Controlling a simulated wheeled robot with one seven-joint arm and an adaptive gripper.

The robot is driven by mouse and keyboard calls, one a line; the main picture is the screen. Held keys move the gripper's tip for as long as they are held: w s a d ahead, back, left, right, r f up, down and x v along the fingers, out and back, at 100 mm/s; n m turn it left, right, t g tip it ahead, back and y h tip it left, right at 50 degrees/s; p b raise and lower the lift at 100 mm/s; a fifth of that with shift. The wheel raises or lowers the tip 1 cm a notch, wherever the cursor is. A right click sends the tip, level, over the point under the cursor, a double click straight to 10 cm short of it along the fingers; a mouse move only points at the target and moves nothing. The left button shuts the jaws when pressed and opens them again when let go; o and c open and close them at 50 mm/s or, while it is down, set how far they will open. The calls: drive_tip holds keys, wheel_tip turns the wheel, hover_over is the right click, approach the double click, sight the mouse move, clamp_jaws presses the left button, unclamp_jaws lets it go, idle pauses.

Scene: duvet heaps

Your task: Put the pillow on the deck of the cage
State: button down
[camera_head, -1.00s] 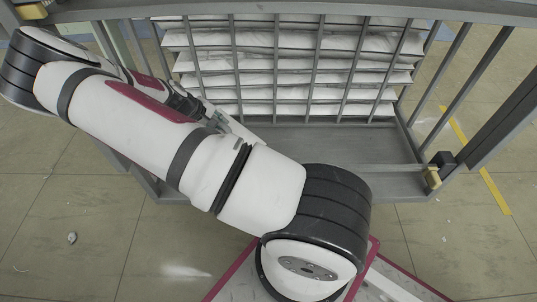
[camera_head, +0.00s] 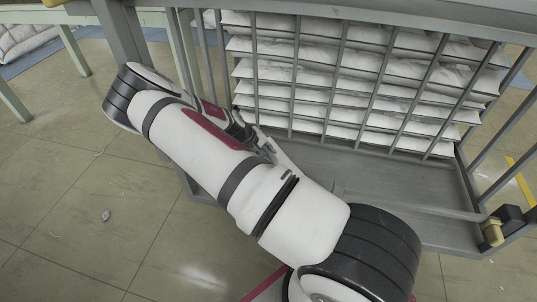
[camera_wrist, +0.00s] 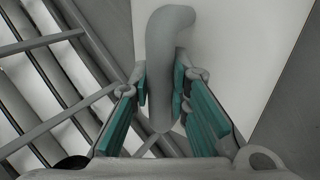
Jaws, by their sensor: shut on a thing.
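My gripper (camera_wrist: 161,92), with teal pads, is shut on a grey, rounded, curved bar (camera_wrist: 160,30) in the wrist view. A pale flat surface (camera_wrist: 225,40) lies behind the bar; I cannot tell what it belongs to. In the head view my arm hides most of my gripper, low at the cage's left side. The grey cage (camera_head: 485,30) has a bare grey deck (camera_head: 380,182) at its bottom. White flat bundles (camera_head: 300,70) lie in layers behind its upright bars. I cannot tell whether one of them is the pillow.
A pale green table (camera_head: 65,45) stands at the upper left, with a white quilted heap (camera_head: 20,40) beside it. The cage's right frame has a black and yellow fitting (camera_head: 497,228). The tiled floor (camera_head: 80,220) at left is mostly clear, with a small scrap on it.

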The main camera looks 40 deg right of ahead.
drive_tip(key=shift+f, duration=0.15)
drive_tip(key=c, duration=1.5)
unclamp_jaws()
drive_tip(key=shift+r, duration=0.35)
drive_tip(key=p+v, duration=0.5)
drive_tip(key=v, duration=0.6)
drive_tip(key=shift+a+r, duration=0.25)
drive_tip(key=shift+r, duration=0.05)
